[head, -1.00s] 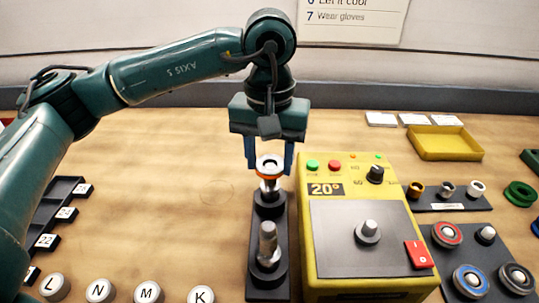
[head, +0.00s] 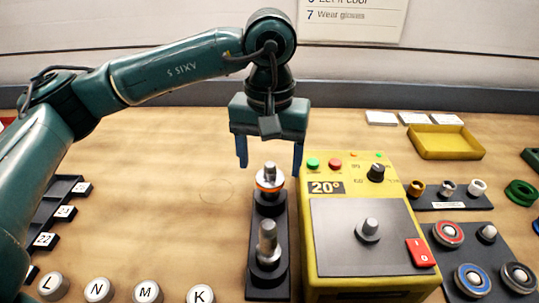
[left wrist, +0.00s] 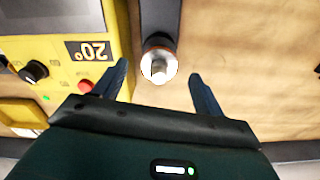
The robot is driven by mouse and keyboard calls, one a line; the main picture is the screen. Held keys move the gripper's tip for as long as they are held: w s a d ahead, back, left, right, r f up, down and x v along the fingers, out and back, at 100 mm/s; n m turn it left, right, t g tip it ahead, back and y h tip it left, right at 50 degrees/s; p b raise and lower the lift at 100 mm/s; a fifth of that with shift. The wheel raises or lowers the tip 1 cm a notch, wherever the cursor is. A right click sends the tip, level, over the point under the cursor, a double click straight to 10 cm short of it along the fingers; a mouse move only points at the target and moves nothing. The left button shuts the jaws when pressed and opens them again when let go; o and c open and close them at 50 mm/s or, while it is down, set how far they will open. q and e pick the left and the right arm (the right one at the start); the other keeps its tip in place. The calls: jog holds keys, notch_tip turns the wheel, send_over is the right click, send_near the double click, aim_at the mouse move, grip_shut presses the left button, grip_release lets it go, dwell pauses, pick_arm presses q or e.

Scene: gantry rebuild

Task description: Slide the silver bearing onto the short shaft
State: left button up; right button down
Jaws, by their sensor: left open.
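A black stand (head: 281,225) holds two upright metal shafts, a far shaft (head: 269,169) and a near shaft (head: 267,236). A silver bearing (head: 270,182) with an orange band sits around the far shaft, which looks like the shorter one; the tip sticks out above it. In the left wrist view the bearing (left wrist: 151,73) surrounds the shaft tip. My left gripper (head: 270,170) is open, its fingers apart on either side of that shaft, touching nothing that I can see. Whether the bearing rests fully on the shoulder is hard to tell. My right gripper is not in view.
A yellow heater box (head: 389,200) reading 20° stands close right of the stand. Further right are a dark mat (head: 463,250) with several bearings, a small parts rack (head: 447,199) and a yellow tray (head: 445,143). Lettered round pieces (head: 148,292) line the front left.

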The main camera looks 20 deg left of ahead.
pick_arm(q)
jog(key=shift+r, duration=0.1)
notch_tip(320, 180, up, 13)
dwell(0.4)
jog(key=shift+s, duration=0.1)
dwell(0.4)
